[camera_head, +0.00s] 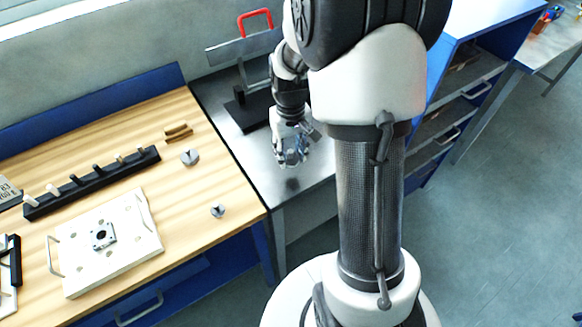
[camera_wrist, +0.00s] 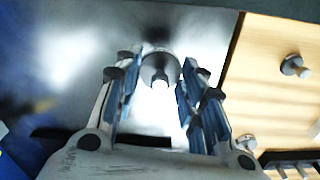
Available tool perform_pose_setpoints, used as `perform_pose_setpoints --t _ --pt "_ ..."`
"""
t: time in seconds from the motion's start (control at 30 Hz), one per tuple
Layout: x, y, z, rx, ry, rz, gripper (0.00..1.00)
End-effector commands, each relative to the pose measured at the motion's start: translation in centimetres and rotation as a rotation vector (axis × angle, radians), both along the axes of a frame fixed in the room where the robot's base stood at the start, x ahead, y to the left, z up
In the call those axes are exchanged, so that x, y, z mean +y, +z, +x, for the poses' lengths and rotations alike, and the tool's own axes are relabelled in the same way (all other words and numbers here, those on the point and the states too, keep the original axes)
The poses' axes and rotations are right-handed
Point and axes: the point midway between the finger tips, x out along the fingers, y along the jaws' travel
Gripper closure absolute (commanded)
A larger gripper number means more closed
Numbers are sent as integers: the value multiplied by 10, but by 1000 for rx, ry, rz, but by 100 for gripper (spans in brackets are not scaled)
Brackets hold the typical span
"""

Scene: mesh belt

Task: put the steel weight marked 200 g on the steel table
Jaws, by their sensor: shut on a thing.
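My gripper (camera_head: 291,152) is above the steel table (camera_head: 248,153), near its front part. In the wrist view the gripper (camera_wrist: 162,75) is shut on a round grey steel weight (camera_wrist: 158,66), which sits between the fingertips. A notch shows in its lower side. No mark on it can be read, and I cannot tell whether it touches the steel table (camera_wrist: 95,20). In the head view the fingers hide most of it. Two other steel weights, one larger (camera_head: 190,157) and one smaller (camera_head: 217,211), are on the wooden bench.
The wooden bench (camera_head: 225,185) adjoins the steel table on the left. It carries a black rack (camera_head: 98,178) with several pegs and a white plate (camera_head: 130,260) with handles. A black stand with a red handle (camera_head: 255,20) is at the steel table's back. The table's left front is bare.

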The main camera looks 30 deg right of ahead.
Motion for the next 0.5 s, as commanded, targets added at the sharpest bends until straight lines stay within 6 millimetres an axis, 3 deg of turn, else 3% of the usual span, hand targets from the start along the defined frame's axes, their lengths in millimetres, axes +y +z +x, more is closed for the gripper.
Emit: perform_pose_setpoints --t 0.03,0.27,0.5 --pt "0 -9 0 0 0 0 92" --pt "0 -24 0 -1 0 0 92" --pt "0 -59 0 1 0 0 92"
